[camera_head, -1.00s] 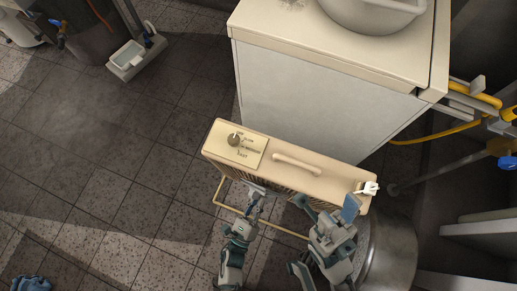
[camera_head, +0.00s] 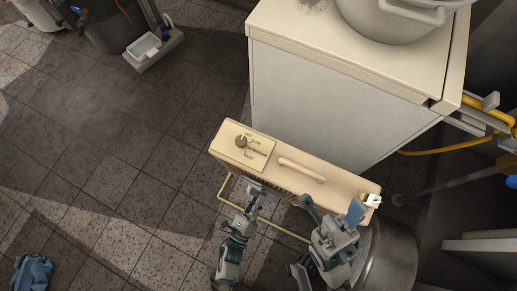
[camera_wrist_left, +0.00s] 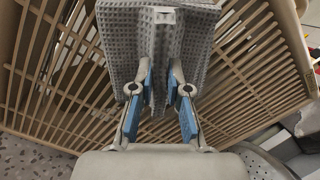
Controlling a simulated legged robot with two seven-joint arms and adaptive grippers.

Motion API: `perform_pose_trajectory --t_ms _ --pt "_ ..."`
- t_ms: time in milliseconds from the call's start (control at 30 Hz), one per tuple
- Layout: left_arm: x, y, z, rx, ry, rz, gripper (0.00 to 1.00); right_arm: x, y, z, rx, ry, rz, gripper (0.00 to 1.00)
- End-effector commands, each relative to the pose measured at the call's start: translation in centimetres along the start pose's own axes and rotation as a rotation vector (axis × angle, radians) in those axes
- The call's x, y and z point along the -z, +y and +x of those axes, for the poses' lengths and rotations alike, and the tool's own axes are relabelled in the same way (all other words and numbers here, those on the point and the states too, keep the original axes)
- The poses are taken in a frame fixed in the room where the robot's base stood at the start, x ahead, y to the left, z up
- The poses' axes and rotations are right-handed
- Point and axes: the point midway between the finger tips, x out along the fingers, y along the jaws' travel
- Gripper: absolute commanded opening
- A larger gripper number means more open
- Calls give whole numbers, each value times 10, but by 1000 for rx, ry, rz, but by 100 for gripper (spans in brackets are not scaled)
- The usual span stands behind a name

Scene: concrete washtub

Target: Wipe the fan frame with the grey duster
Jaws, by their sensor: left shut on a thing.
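The fan is a beige box with a slatted front, a dial panel and a top handle; its frame (camera_head: 335,186) stands upright against the white cabinet. In the left wrist view its slats (camera_wrist_left: 60,75) fill the background. The grey duster (camera_wrist_left: 125,40) is a waffle-textured cloth with a small white tag. My left gripper (camera_head: 252,205) is shut on it, holding it up against or just before the slats; contact is unclear. In the head view the duster is mostly hidden. My left fingers also show in the wrist view (camera_wrist_left: 160,95). My right gripper (camera_head: 332,208) has its fingers spread, empty, by the fan's right end.
A white cabinet (camera_head: 340,100) with a pot (camera_head: 395,18) on top stands behind the fan. A metal drum (camera_head: 390,260) is at the fan's right. A blue cloth (camera_head: 33,270) lies on the floor. The tiled floor to the left is mostly clear.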

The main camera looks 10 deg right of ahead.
Motion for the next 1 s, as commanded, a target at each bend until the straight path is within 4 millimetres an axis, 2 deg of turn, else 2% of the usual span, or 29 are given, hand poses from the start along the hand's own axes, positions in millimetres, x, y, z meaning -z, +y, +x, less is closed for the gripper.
perform_pose_trajectory --t_ms 33,233,533,800,1000 --pt "52 -13 -17 -39 35 -110 0 -9 2 -14 -7 -22 2 40" --pt "41 2 -18 -39 36 -110 0 -8 2 -14 -6 -21 2 40" --pt "34 12 -18 -38 38 -108 0 -8 2 -14 -6 -20 2 40" --pt "18 33 -20 -41 42 -102 0 -6 2 -13 -7 -17 2 40" --pt "8 31 -16 -33 31 -95 0 -9 1 -12 -4 -22 1 40"
